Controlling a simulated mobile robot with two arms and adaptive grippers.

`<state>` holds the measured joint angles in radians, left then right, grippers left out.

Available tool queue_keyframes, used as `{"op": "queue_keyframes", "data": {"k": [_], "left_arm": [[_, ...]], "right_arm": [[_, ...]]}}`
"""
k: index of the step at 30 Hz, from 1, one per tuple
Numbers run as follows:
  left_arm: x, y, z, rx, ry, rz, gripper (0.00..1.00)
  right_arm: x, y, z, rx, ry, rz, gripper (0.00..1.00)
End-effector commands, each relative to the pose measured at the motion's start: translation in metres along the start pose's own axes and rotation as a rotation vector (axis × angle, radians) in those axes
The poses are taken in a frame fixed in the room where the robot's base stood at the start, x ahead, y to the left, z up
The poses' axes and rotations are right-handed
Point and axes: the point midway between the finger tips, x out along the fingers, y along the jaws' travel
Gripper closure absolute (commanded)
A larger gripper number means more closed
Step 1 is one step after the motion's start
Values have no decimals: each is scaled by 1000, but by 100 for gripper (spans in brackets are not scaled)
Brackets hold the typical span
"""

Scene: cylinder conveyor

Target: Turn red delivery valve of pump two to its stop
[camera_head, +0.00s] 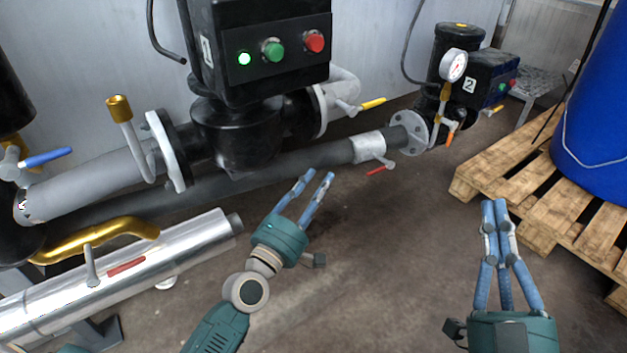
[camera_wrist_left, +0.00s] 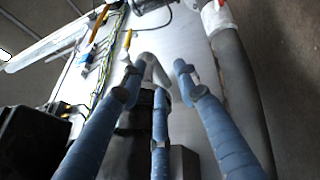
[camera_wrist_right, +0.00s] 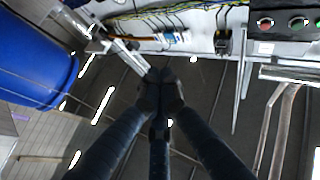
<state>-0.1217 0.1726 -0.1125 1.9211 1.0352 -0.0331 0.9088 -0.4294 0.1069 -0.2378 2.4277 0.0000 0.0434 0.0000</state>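Pump two (camera_head: 466,75) stands at the back right, with a black box marked 2. A red lever (camera_head: 380,169) sits on the grey valve body (camera_head: 370,146) of the pipe by pump two's flange. Another red lever (camera_head: 126,267) lies along the silver pipe at left. I cannot tell from labels which is the delivery valve. My left gripper (camera_head: 314,177) is open and empty, left of and apart from the lever near pump two; its spread fingers show in the left wrist view (camera_wrist_left: 158,78). My right gripper (camera_head: 494,206) has its fingers together, empty, also in the right wrist view (camera_wrist_right: 162,80).
A pump (camera_head: 245,130) with a black control box (camera_head: 262,80) stands at centre back. A wooden pallet (camera_head: 480,182) with a blue drum (camera_head: 600,110) is at right. The middle floor is clear.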

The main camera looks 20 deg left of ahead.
Motion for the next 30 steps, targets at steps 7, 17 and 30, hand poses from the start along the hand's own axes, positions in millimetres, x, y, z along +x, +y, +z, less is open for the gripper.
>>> {"op": "queue_keyframes", "data": {"k": [7,17,30], "left_arm": [[-3,19,3,93,19,48,68],[-4,20,3,102,20,52,68],[-70,210,63,831,254,514,68]], "right_arm": [[2,0,-3,0,0,0,100],[2,0,-3,0,0,0,100],[0,-9,-141,21,433,-18,100]]}}
